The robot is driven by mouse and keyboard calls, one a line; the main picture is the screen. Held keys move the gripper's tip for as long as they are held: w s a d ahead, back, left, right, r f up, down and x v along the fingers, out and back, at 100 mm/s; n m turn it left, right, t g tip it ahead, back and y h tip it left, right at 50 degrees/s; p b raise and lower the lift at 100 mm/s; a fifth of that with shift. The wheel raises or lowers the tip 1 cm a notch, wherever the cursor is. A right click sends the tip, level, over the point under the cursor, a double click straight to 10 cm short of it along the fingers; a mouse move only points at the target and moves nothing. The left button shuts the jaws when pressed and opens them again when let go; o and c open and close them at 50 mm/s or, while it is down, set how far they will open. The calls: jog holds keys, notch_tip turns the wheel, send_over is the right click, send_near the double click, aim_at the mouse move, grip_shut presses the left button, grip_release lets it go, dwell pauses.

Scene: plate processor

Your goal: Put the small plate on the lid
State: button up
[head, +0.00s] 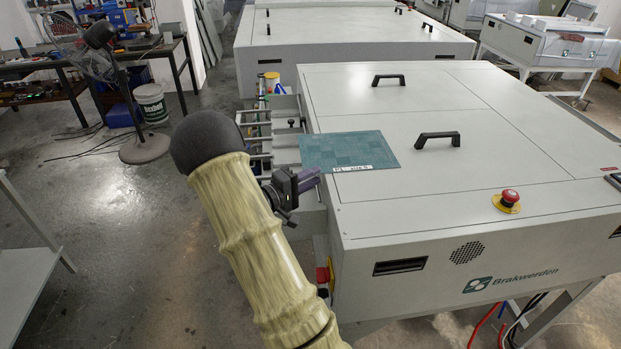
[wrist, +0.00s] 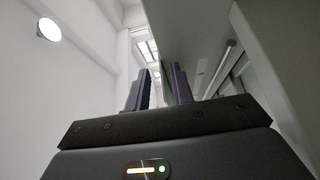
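The small plate (head: 348,148) is a flat teal sheet with a white label along its front edge. It appears to lie flat on the left side of the light grey lid (head: 430,190), with its left part reaching past the lid's edge. My gripper (head: 316,178) is beside the machine's left edge, just in front of and below the plate's front left corner in the head view. In the wrist view my gripper (wrist: 161,78) has its two fingers apart, with nothing visible between them. The plate cannot be made out in the wrist view.
A rack with rods (head: 258,135) runs along the machine's left side. A fan (head: 140,148) and a white bucket (head: 152,103) stand left on open floor. A grey table (head: 25,270) is at lower left.

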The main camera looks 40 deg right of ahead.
jog(key=a+b, duration=0.2)
jog(key=a, duration=1)
jog(key=shift+w+b, duration=0.35)
jog(key=shift+b, duration=0.05)
jog(key=s+a+f+g+y, duration=0.1)
jog(key=s+a+f+y, duration=0.2)
jog(key=s+y, duration=0.25)
jog(key=s+a+f+g+y, duration=0.1)
jog(key=s+a+f+y, duration=0.25)
jog(key=s+y, duration=0.2)
jog(key=s+a+r+t+y, duration=0.1)
jog(key=a+t+y, duration=0.4)
jog(key=a, duration=0.7)
jog(key=shift+s+a+r+n+t+y, duration=0.15)
jog(key=shift+s+r+n+t+y, duration=0.2)
jog(key=shift+y, duration=0.65)
jog(key=shift+w, duration=0.1)
